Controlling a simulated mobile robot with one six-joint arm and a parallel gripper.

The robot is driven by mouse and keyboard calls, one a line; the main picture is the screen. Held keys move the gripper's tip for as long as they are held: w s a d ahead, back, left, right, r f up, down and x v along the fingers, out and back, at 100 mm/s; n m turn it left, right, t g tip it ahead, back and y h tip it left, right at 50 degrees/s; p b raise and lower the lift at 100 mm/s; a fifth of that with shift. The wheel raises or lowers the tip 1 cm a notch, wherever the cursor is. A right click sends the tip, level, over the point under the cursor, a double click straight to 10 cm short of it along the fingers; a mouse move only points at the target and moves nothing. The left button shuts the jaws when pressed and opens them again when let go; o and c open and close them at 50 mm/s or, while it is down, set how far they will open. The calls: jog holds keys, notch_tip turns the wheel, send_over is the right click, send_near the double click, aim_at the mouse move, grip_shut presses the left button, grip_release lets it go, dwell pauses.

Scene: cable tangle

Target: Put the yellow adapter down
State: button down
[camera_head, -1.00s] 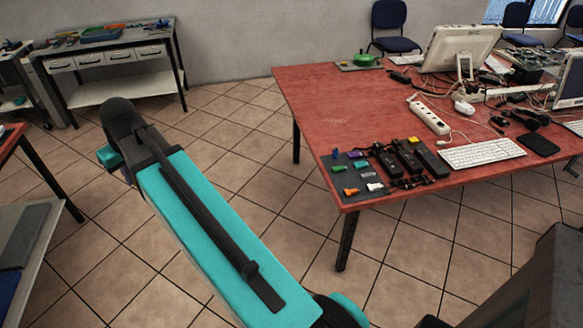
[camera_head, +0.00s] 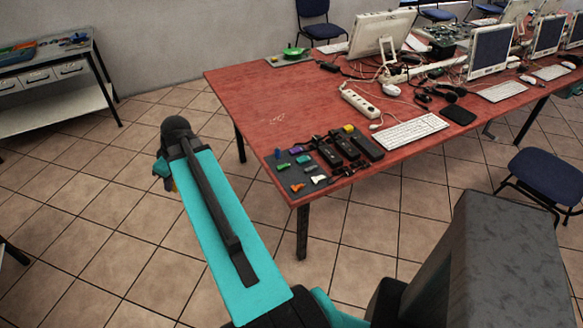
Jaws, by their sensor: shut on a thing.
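My teal arm reaches up and left over the tiled floor. Its end is to the left of the red table and apart from it. My gripper (camera_head: 172,182) is mostly hidden behind the arm's far end. A small yellow bit, seemingly the yellow adapter (camera_head: 174,186), shows just below the wrist, held there. Its shape cannot be made out.
Small coloured pieces and several black bricks (camera_head: 351,148) crowd the table's near corner. A white power strip (camera_head: 360,102), a keyboard (camera_head: 409,131) and monitors stand farther right. The red table's (camera_head: 255,95) left part is bare. A blue chair (camera_head: 548,178) stands at the right.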

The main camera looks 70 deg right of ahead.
jog(key=s+d+f+p, duration=0.2)
jog(key=s+d+p, duration=0.1)
jog(key=s+d, duration=0.4)
jog(key=s+d+f+p, duration=0.2)
jog(key=s+d, duration=0.4)
jog(key=s, duration=0.3)
jog(key=s+d+f+p, duration=0.1)
jog(key=s+d+p, duration=0.1)
jog(key=s, duration=0.7)
jog(key=s+d+f+p, duration=0.1)
jog(key=s+d+p, duration=0.1)
jog(key=s, duration=0.7)
jog(key=shift+s+f+p, duration=0.15)
jog(key=shift+f+p, duration=0.1)
jog(key=shift+p, duration=0.45)
jog(key=shift+w, duration=0.25)
